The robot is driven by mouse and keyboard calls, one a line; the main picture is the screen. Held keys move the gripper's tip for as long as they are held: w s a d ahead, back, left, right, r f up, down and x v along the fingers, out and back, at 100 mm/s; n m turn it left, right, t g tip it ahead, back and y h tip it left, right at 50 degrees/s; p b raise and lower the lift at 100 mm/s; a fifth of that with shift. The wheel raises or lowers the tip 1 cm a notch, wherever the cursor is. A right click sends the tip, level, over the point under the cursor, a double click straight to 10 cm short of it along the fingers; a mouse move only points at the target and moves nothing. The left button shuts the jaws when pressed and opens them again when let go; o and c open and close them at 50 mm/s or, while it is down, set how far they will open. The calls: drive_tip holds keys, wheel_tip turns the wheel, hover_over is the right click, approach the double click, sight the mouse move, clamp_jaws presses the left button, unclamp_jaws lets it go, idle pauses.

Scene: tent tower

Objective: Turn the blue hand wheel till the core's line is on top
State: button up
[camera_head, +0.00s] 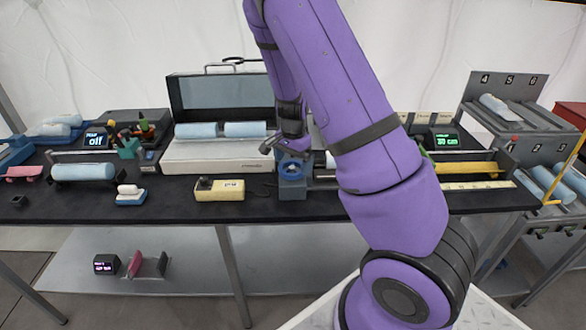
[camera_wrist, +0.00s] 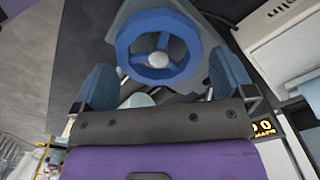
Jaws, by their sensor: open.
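The blue hand wheel (camera_head: 291,169) is on a grey block (camera_head: 292,188) near the front edge of the black table. In the wrist view the wheel (camera_wrist: 158,46) is a thick ring with a pale round hub. My gripper (camera_wrist: 158,82) has its two blue-padded fingers apart, one to each lower side of the wheel; I cannot tell whether they touch it. In the head view my gripper (camera_head: 285,147) is just above the wheel. A pale round end, perhaps the core, shows partly below the wheel in the wrist view. No line on it can be made out.
A white machine with an open grey lid (camera_head: 220,95) and light-blue rolls stands left of the wheel. A yellow box (camera_head: 219,189) lies at the front left. A yellow bar (camera_head: 466,168) and a display (camera_head: 445,141) are to the right. My arm hides the middle right.

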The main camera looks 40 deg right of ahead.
sight(293, 166)
drive_tip(key=shift+f, duration=1.5)
drive_tip(key=c, duration=0.7)
drive_tip(key=shift+n, duration=0.7)
drive_tip(key=o, duration=0.7)
wheel_tip(293, 166, up, 11)
